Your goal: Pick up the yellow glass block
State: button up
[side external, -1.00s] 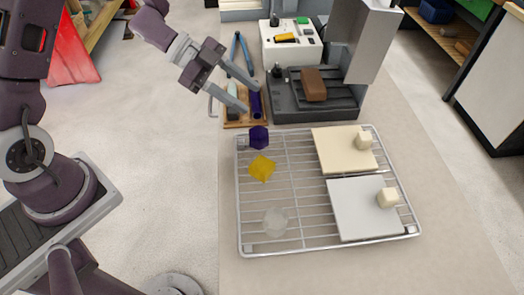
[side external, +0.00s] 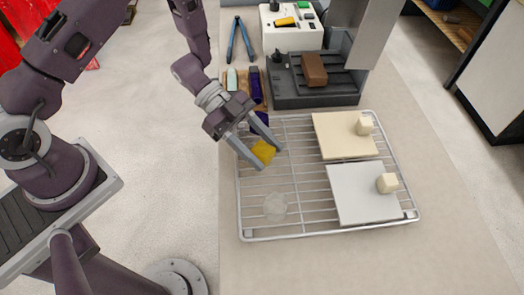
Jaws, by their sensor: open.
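The yellow glass block (side external: 264,151) lies on the left part of the wire rack (side external: 330,236). My gripper (side external: 271,158) is open and low over the rack, with one finger on each side of the yellow block in the picture. I cannot tell whether either finger touches it. The dark purple block (side external: 261,118) is just behind, partly hidden by my gripper. A clear round glass piece (side external: 275,206) lies on the rack in front of the yellow block.
A cream tile (side external: 340,136) and a white tile (side external: 358,195), each with a small cream cube, cover the rack's right side. A dark grey machine (side external: 315,90) with a brown block (side external: 314,69) stands behind the rack. Bare rack lies between block and tiles.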

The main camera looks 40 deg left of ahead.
grip_shut()
